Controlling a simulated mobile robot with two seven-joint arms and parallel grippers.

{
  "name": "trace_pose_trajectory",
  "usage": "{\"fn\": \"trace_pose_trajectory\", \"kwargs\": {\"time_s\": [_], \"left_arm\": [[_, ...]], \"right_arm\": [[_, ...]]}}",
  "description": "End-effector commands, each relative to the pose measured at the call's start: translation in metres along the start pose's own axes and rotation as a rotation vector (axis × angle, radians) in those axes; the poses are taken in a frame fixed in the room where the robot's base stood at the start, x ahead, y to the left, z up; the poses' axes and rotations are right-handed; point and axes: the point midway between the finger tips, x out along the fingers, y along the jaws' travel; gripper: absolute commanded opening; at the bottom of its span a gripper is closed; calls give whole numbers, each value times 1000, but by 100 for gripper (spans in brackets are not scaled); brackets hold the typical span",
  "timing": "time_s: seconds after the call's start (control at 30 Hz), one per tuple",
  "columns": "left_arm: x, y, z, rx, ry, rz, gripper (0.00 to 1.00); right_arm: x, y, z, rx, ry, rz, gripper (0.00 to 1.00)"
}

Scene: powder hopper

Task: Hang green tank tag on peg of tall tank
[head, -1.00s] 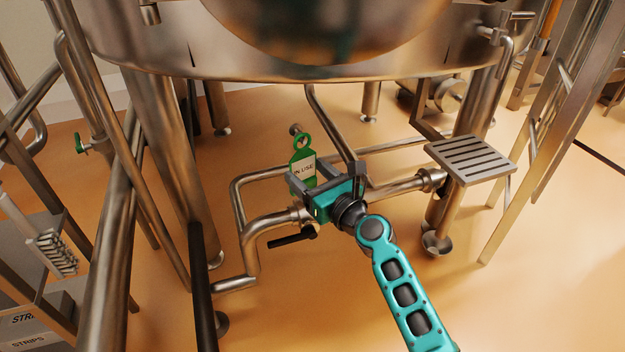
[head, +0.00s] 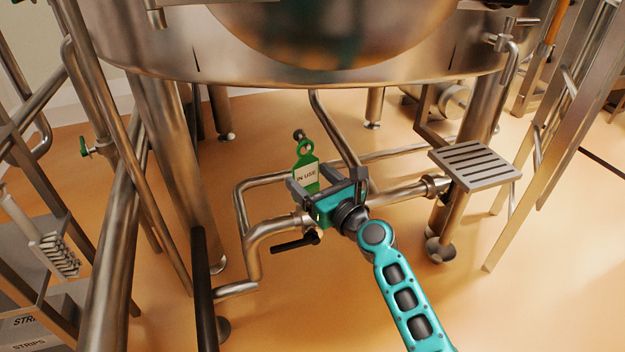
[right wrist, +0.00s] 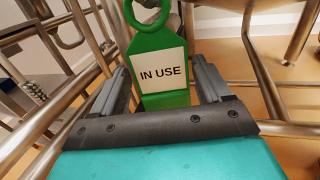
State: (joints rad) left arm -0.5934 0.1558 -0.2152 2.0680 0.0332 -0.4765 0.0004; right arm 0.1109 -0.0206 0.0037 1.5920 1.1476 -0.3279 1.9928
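The green tag (head: 305,176), labelled IN USE, is upright beneath the tall tank (head: 400,66), with its ring (head: 306,148) at the top. The peg's dark round end (head: 299,135) shows just up and left of the ring; I cannot see clearly how the ring sits on it. My right gripper (head: 330,182) is open, its fingers apart. In the right wrist view the tag (right wrist: 162,72) stands between and beyond the fingertips (right wrist: 160,66), with no clear contact. The ring's top is cut off there. My left gripper is not in view.
Steel pipes (head: 262,235) and a black valve handle (head: 296,242) lie close below my right gripper. A slotted step plate (head: 475,163) is to the right. Tank legs (head: 170,150) and ladder rails flank the area. A brush (head: 57,250) is at the left.

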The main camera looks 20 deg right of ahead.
Motion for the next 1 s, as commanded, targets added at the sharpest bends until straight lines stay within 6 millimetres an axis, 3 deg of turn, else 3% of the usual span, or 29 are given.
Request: {"fn": "trace_pose_trajectory", "kwargs": {"time_s": [0.2,0.57,1.0], "left_arm": [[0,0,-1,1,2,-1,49],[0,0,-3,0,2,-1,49],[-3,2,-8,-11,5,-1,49]], "right_arm": [[0,0,0,0,0,0,97],[-9,0,-1,0,2,-1,97],[-94,0,-2,-1,4,1,97]]}}
